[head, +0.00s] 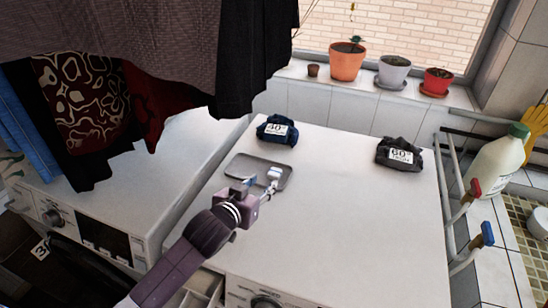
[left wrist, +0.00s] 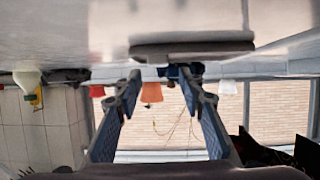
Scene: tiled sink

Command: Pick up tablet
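A small white block, which looks like the tablet (head: 274,172), lies at the right part of a shallow grey tray (head: 240,167) on the white machine top. My left gripper (head: 261,187) is at the tray's near right edge, close to the tablet, and partly covers the tray. In the left wrist view, which is upside down, its two fingers (left wrist: 162,76) are spread with nothing between them. The tray's dark edge (left wrist: 190,48) shows just beyond the fingertips there. I cannot make out the tablet in that view. My right gripper is not in view.
A blue folded cloth (head: 277,130) labelled 40 and a dark one (head: 399,153) labelled 60 lie behind. Hanging clothes (head: 150,60) are at upper left. Red and blue-handled taps (head: 472,192) and a white bottle (head: 497,163) stand right. The machine top's front right is clear.

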